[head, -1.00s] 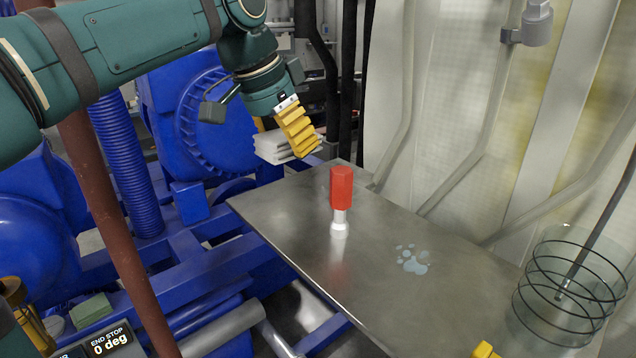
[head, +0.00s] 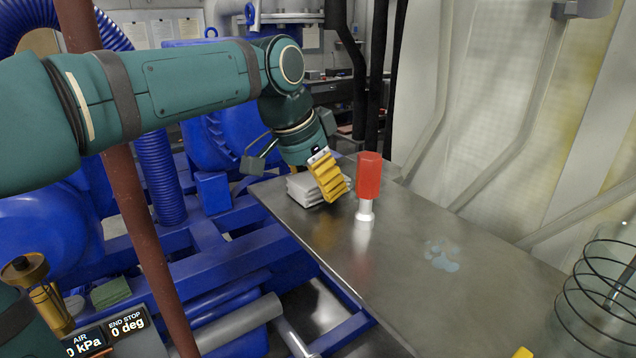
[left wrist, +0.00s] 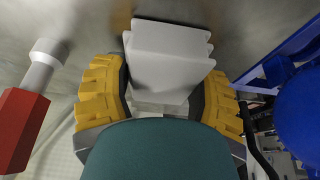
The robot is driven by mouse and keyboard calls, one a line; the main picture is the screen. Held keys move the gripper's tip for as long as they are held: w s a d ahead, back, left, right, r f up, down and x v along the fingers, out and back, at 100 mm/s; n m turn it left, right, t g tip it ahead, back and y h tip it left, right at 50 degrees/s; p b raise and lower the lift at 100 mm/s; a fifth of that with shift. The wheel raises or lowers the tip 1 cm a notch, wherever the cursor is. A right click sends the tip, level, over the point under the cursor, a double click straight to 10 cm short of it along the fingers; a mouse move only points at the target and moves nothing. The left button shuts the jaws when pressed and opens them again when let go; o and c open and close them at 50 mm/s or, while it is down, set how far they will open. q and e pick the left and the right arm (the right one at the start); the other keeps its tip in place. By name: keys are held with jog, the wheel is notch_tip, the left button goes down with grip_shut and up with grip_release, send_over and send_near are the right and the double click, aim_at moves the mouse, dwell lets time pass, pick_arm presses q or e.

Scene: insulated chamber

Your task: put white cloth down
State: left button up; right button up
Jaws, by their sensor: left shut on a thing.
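The white cloth (head: 306,190) is folded into a thick stack. It is at the far left end of the metal table (head: 400,290), at or just above its surface; I cannot tell if it touches. My left gripper (head: 330,178), with yellow ribbed fingers, is shut on it and points down. In the left wrist view the cloth (left wrist: 168,62) sits between the two yellow fingers. A yellow tip at the bottom edge of the head view looks like part of my right gripper (head: 523,353); its jaws are hidden.
A red-handled tool (head: 368,178) with a white end stands upright on the table, close right of my left gripper. A small wet patch (head: 441,256) lies farther right. A wire-ringed clear cylinder (head: 598,300) is at the right. Blue machinery (head: 215,195) borders the table's left.

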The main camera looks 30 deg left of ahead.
pick_arm(q)
jog(key=shift+f, duration=0.15)
jog(key=o, duration=1.2)
jog(key=shift+r, duration=0.3)
jog(key=p+v, duration=0.2)
jog(key=v, duration=1)
jog(key=shift+p, duration=0.35)
jog(key=shift+f, duration=0.1)
